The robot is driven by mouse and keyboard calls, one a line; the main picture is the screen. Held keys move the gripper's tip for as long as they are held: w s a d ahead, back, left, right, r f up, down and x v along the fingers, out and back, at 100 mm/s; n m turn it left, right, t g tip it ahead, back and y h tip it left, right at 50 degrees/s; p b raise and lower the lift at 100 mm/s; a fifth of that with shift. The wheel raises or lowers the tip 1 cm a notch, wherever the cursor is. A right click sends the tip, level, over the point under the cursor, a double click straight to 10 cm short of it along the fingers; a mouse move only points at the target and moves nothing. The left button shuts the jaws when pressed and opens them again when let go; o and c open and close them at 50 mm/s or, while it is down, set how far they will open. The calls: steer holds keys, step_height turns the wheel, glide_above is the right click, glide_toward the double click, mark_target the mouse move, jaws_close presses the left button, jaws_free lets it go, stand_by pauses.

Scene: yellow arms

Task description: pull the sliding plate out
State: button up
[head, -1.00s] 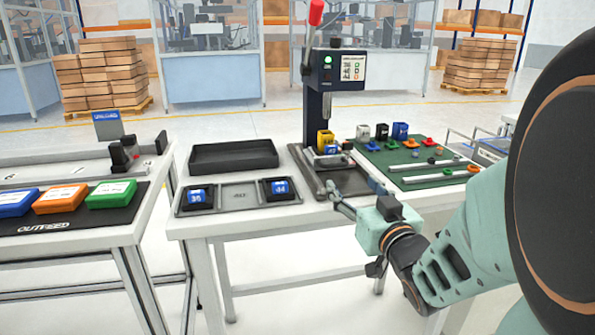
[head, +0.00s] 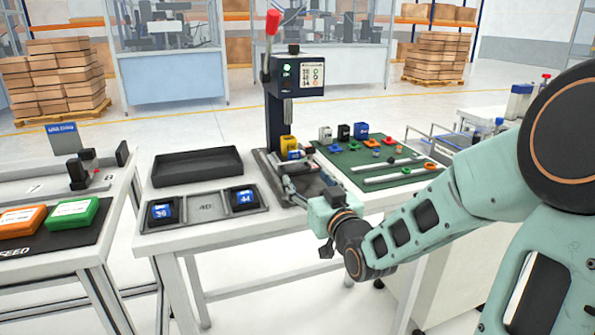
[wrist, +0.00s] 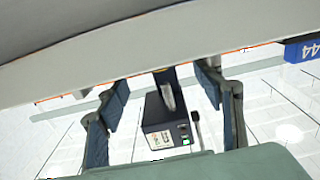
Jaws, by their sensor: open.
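The press (head: 292,80) with a red-tipped lever stands on the table in the head view, and its head also shows upside down in the wrist view (wrist: 160,122). The grey sliding plate (head: 302,169) sits at the press base, partly covered by my gripper. A yellow block (head: 289,146) stands at the plate's back. My gripper (head: 292,183) is at the front of the press base; in the wrist view its two fingers (wrist: 166,100) are apart, with nothing clearly between them. Contact with the plate cannot be told.
Left of the press are an empty black tray (head: 196,151) and a grey holder (head: 206,224) with two dark blue-labelled blocks. Right of it, a green mat (head: 350,158) carries small coloured parts and rods. Another table (head: 80,263) stands left across a gap.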

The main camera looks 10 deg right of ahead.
mark_target(300, 171)
steer(key=w, duration=0.2)
steer(key=w+b, duration=0.1)
steer(key=w, duration=0.1)
steer(key=w+a, duration=0.1)
steer(key=w, duration=0.1)
